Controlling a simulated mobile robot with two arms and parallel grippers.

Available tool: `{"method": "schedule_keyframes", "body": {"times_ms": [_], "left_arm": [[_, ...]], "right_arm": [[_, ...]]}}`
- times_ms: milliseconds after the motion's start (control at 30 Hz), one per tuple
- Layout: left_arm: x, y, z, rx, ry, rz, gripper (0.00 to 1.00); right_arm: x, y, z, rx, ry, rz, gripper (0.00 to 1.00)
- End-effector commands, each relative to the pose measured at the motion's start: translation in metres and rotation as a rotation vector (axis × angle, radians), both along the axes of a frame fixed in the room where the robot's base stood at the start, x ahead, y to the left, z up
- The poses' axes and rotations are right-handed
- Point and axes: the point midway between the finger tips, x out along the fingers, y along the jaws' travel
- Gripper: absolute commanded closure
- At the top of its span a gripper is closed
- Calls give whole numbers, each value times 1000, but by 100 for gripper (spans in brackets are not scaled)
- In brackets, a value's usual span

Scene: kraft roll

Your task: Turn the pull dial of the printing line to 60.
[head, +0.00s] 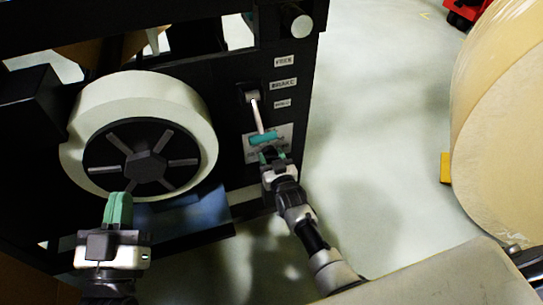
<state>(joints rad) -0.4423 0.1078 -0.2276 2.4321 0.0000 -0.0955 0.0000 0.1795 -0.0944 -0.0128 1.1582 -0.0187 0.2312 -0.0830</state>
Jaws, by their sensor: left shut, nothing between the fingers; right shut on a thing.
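The pull dial's light plate (284,135) is on the dark machine front, below the lever. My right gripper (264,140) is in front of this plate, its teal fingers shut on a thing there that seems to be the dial. The fingers cover the dial, so its pointer and setting cannot be read. My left gripper (118,208) is shut and empty, its teal fingers upright in front of the lower edge of the large white roll (195,110).
A lever with a pale handle (256,113) hangs just above my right gripper, beside small labels, one reading BRAKE (283,84). A big kraft roll (505,130) stands at the right. The pale floor (380,110) between machine and roll is clear.

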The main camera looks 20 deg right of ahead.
Motion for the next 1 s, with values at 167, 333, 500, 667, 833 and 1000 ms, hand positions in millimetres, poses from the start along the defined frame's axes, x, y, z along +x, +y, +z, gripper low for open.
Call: {"method": "schedule_keyframes", "body": {"times_ms": [167,333,500,667,833,1000], "left_arm": [[1,0,-3,7,24,1,100],[1,0,-4,8,29,2,100],[1,0,-4,8,29,2,100],[1,1,-4,9,29,2,100],[1,1,-4,8,28,2,100],[1,1,-3,8,28,2,100]], "right_arm": [[-1,0,-2,23,5,0,76],[-1,0,-2,27,5,0,76],[-1,0,-2,27,5,0,76],[-1,0,-2,27,5,0,35],[0,0,-1,26,3,0,27],[-1,0,0,26,2,0,27]]}}
